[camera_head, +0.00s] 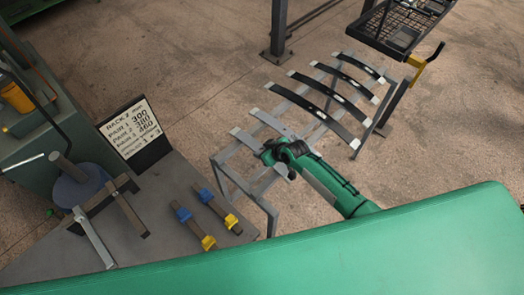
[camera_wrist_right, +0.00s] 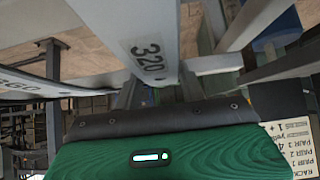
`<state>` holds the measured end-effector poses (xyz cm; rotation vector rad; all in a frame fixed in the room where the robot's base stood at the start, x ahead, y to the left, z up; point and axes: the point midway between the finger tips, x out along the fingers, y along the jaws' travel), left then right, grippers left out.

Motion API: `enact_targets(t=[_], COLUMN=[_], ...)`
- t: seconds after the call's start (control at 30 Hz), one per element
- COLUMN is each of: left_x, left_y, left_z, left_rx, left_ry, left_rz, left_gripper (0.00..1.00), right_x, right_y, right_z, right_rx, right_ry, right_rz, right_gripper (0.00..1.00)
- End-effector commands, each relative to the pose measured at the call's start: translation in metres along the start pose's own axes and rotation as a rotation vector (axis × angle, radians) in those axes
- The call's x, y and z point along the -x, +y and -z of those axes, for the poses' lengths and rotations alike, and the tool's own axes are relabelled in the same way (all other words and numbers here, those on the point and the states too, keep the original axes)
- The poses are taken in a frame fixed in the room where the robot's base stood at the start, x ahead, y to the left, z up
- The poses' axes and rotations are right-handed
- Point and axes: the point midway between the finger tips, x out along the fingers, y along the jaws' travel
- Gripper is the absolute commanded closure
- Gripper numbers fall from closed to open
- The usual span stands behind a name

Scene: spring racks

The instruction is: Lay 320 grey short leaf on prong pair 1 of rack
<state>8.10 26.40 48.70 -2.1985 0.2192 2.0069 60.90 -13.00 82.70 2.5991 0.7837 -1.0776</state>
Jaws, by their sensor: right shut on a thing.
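The grey short leaf marked 320 (camera_wrist_right: 150,55) fills the middle of the right wrist view, against my dark jaw. In the head view its pale far end (camera_head: 238,133) sticks out past my right gripper (camera_head: 270,153), which is shut on it and hides its middle. The leaf lies over the near end of the grey rack (camera_head: 222,160). I cannot tell whether it rests on the prongs or hangs just above them. A second grey leaf (camera_head: 268,122) lies beside it on the rack. My left gripper is not in view.
Several black leaves (camera_head: 326,97) with pale ends lie across the rack farther back. A sign (camera_head: 132,130) listing rack pairs stands on the grey bench (camera_head: 165,230). Two blue and yellow pieces (camera_head: 185,222) lie on the bench. A black wire basket (camera_head: 400,25) stands beyond the rack.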

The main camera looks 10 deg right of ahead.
Motion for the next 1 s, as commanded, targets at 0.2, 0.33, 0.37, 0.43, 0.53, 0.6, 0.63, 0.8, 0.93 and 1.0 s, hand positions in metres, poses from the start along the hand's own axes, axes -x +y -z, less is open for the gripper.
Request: enact_targets(t=[0.2, 0.33, 0.37, 0.43, 0.53, 0.6, 0.63, 0.8, 0.93, 1.0], left_x=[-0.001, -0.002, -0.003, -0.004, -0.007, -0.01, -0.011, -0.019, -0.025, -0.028], left_y=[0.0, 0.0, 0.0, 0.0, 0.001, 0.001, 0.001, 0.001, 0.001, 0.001], left_z=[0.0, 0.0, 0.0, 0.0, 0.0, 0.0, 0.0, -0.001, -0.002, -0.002], left_rx=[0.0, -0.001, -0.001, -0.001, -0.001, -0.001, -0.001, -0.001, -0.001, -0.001], left_ry=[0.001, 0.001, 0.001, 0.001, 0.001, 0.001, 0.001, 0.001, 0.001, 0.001], left_rz=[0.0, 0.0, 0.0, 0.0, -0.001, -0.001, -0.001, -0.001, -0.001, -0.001], left_gripper=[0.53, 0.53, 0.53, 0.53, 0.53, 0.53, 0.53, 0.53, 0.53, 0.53], right_x=[0.003, 0.009, 0.011, 0.017, 0.028, 0.037, 0.042, 0.068, 0.088, 0.099], right_y=[0.001, 0.0, 0.0, 0.001, 0.001, 0.001, 0.001, 0.001, 0.001, 0.001], right_z=[0.005, 0.011, 0.013, 0.019, 0.03, 0.04, 0.044, 0.07, 0.091, 0.101], right_rx=[0.001, 0.0, 0.001, 0.002, 0.004, 0.002, 0.003, 0.004, 0.004, 0.004], right_ry=[0.006, 0.007, 0.007, 0.007, 0.008, 0.01, 0.009, 0.009, 0.01, 0.009], right_rz=[-0.001, 0.0, 0.0, 0.0, -0.002, -0.001, -0.001, -0.003, -0.002, -0.002], right_gripper=[1.0, 1.0, 1.0, 1.0, 1.0, 1.0, 1.0, 1.0, 1.0, 1.0])
